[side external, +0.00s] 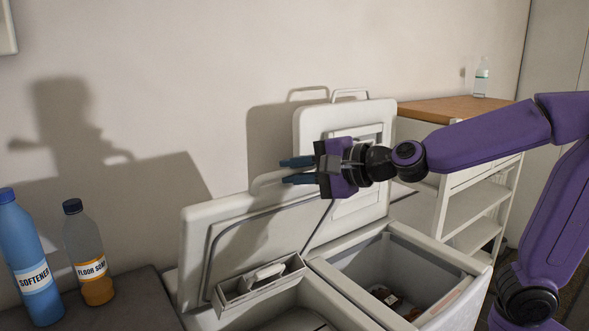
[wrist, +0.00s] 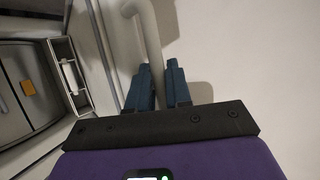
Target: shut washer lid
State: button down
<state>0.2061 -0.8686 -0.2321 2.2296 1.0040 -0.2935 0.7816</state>
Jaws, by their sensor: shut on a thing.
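Two white top-loading machines stand side by side, both lids raised. The left machine (side external: 345,316), which has a dispenser tray (side external: 258,286) at its opening, looks like the washer. Its lid (side external: 200,225) leans up and back, with a bar handle (side external: 262,180) on its top edge. My gripper (side external: 290,171) is shut on this handle; in the wrist view the blue fingertips (wrist: 160,72) sit on both sides of the handle bar (wrist: 150,30). The right machine's lid (side external: 375,112) stands nearly upright behind my wrist, which hides part of it.
The right machine's open tub (side external: 365,262) holds some dark items. A blue softener bottle (side external: 28,255) and a floor soap bottle (side external: 88,255) stand on a dark surface (side external: 140,300) at left. A shelf unit (side external: 478,200) with a clear bottle (side external: 482,78) on top stands at right. The wall is close behind.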

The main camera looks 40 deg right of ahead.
jog(key=c, duration=1.4)
grip_release()
jog(key=shift+s+f, duration=0.15)
jog(key=shift+f, duration=0.2)
jog(key=shift+v, duration=1.35)
jog(key=shift+o, duration=0.6)
jog(key=shift+s+d+r, duration=0.15)
jog(key=shift+d+r, duration=0.05)
jog(key=shift+r, duration=0.1)
jog(key=o, duration=0.8)
jog(key=shift+s+d+r, duration=0.25)
jog(key=shift+s+d, duration=0.1)
jog(key=shift+s, duration=0.15)
jog(key=shift+c, duration=0.2)
jog(key=v, duration=0.2)
jog(key=shift+s+d+r, duration=0.15)
jog(key=shift+s+r, duration=0.05)
jog(key=shift+s, duration=0.1)
jog(key=c, duration=0.9)
jog(key=shift+v, duration=5.1)
